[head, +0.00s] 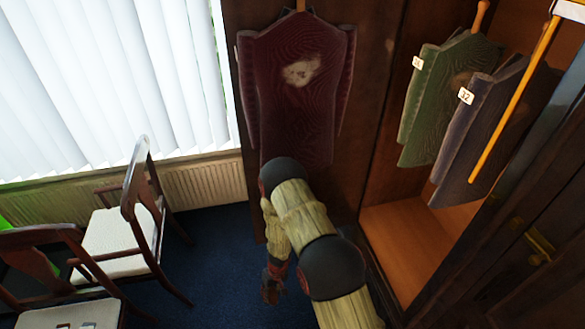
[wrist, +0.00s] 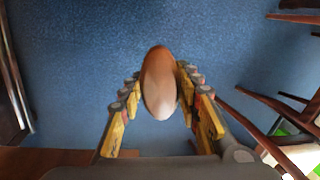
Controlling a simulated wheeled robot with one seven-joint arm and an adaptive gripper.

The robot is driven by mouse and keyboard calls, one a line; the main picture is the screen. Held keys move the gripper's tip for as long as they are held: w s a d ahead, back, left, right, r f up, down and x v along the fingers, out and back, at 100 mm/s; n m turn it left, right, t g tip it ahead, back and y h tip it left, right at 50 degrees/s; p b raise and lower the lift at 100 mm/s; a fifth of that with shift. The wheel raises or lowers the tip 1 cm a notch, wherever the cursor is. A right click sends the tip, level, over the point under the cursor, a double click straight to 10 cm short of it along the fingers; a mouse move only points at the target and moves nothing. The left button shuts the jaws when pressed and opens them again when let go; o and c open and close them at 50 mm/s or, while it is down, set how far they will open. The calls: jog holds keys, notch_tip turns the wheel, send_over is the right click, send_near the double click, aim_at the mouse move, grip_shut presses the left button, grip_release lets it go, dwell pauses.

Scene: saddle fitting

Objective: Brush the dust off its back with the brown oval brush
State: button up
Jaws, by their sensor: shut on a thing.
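A dark maroon garment (head: 295,110) hangs against the dark wood panel in the head view, its patterned back facing out. A pale dust patch (head: 301,70) lies on its upper middle. The brown oval brush (wrist: 159,82) is between the yellow fingers of my gripper (wrist: 158,95) in the wrist view, its smooth rounded top facing the camera. My gripper is shut on it. In the head view my gripper (head: 277,268) hangs low over the blue floor, below the garment and apart from it. The brush's bristles are hidden.
An open wardrobe (head: 410,240) at the right holds a green garment (head: 440,95) and a grey-purple garment (head: 480,125), both with number tags. A yellow rod (head: 512,100) slants at the far right. Wooden chairs (head: 125,220) stand left by the window blinds (head: 110,80). Blue carpet (head: 205,265) lies between.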

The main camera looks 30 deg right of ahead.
jog(key=w+d+r+m+t+y+p, duration=0.1)
jog(key=w+d+r+m+t+p, duration=0.25)
jog(key=r, duration=1.15)
jog(key=w+d+r+m+t+y+p, duration=0.15)
jog(key=w+d+r+p, duration=0.4)
jog(key=r, duration=1.05)
jog(key=w+d+r+m+t+y+p, duration=0.1)
jog(key=w+d+r+m+p, duration=0.35)
jog(key=r, duration=1.05)
jog(key=d+r+m+t+h+p, duration=0.1)
jog(key=r+m+t+h+p, duration=0.2)
jog(key=r, duration=0.7)
jog(key=s+d+r+m+t+h, duration=0.1)
jog(key=r+m+t+h, duration=0.35)
jog(key=r, duration=0.55)
jog(key=d+r+m+t+h+p, duration=0.1)
jog(key=r+m+t+h+p, duration=0.2)
jog(key=r, duration=0.8)
jog(key=shift+m+t, duration=0.3)
jog(key=shift+t, duration=0.15)
jog(key=shift+x, duration=2.7)
